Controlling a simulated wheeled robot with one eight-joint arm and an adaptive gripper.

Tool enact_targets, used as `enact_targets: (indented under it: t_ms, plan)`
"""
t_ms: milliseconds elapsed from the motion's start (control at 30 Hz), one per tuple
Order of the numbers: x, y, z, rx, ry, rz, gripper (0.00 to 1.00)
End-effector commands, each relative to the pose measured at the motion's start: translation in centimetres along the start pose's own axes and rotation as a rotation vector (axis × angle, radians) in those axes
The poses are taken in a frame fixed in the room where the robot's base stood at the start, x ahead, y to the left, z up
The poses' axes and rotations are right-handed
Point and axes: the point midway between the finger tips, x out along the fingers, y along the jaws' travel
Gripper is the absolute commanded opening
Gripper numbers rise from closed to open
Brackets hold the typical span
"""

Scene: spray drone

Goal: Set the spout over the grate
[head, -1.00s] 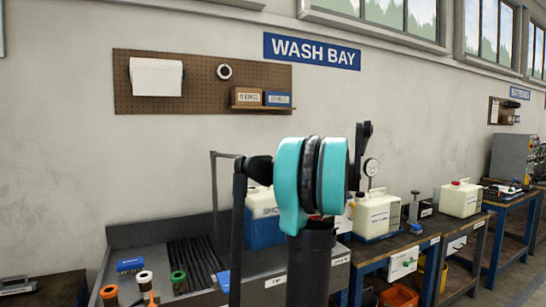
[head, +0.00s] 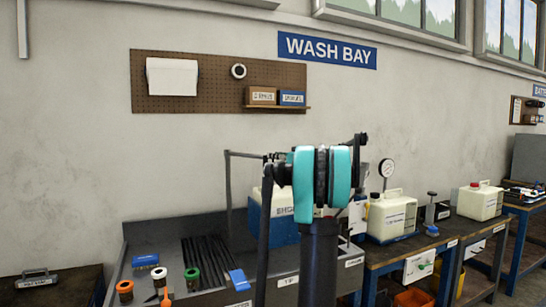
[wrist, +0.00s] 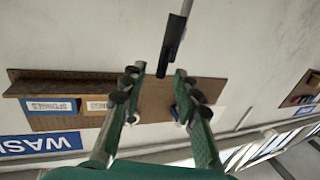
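The grate (head: 205,264) is a set of dark slats in the grey wash basin, left of centre in the head view. A thin dark pipe, which looks like the spout (head: 229,188), rises behind the basin and bends right at its top. Its far end is hidden behind my arm. In the wrist view a grey rod with a black sleeve (wrist: 172,50), perhaps the spout's end, reaches down toward my gripper (wrist: 160,74). My gripper's green fingers are apart, with the sleeve at or just beyond their tips; contact cannot be told. In the head view my arm hides the gripper.
Spools (head: 159,274) and a blue brush (head: 145,260) lie at the basin's left. A white and blue jug (head: 284,236) stands behind my arm. Benches with another jug (head: 392,216) and a gauge (head: 387,168) continue right. A pegboard (head: 218,75) hangs above.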

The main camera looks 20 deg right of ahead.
Motion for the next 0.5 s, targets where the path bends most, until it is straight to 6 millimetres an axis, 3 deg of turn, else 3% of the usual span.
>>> enact_targets:
  t_ms: [200,500]
  plan:
    - [2.0,0.0,0.0,0.0,0.0,0.0,0.31]
    - [2.3,0.0,0.0,0.0,0.0,0.0,0.31]
